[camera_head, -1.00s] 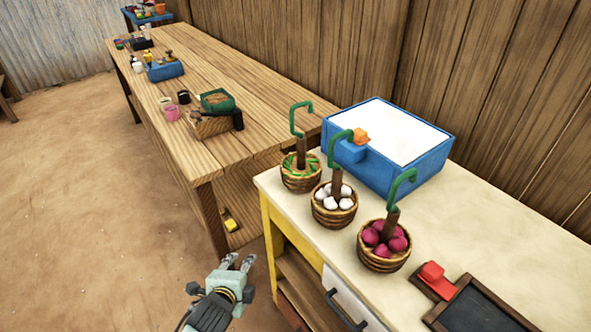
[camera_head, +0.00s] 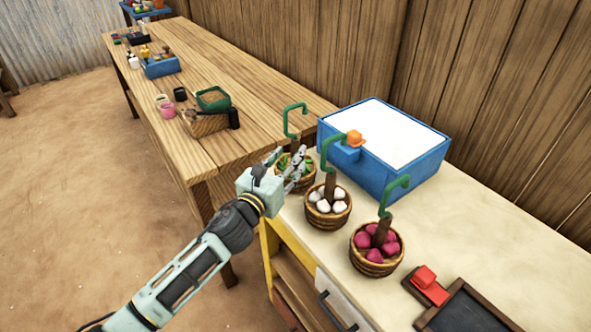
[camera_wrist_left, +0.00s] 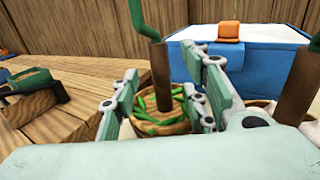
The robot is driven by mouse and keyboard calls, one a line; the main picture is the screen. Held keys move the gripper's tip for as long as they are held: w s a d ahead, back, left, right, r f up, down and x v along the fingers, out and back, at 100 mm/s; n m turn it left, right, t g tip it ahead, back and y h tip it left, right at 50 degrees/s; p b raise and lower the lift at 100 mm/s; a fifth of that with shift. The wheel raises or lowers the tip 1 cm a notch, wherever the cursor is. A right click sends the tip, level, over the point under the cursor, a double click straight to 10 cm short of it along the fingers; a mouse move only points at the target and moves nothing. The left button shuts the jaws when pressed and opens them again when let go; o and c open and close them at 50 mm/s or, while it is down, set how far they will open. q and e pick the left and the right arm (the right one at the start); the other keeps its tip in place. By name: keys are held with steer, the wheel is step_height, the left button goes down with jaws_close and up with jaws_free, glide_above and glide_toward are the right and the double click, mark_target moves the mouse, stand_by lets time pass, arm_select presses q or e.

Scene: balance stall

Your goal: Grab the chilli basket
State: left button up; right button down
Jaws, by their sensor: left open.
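The chilli basket (camera_head: 309,182) is a round woven basket of green chillies with a brown post and a green hook handle (camera_head: 294,121). It stands at the far left corner of the cream counter. My left gripper (camera_head: 284,166) is open in front of it and hides part of it. In the left wrist view the chilli basket (camera_wrist_left: 150,126) and its brown post (camera_wrist_left: 161,76) show between the spread fingers (camera_wrist_left: 160,95). I cannot tell whether any finger touches the post. My right gripper is not in view.
A basket of white bulbs (camera_head: 327,213) stands close to the right, then a basket of purple-red produce (camera_head: 372,263). A blue box with a white top (camera_head: 405,180) sits behind them. A long wooden table (camera_head: 215,70) runs to the left.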

mark_target(293, 151)
arm_select(q)
steer(key=x, duration=0.4)
steer(key=shift+w+d+r+p, duration=0.1)
steer(key=shift+w+d+p, duration=0.15)
steer(key=shift+w+p, duration=0.1)
jaws_close()
steer(key=shift+r, duration=0.1)
stand_by(0.3)
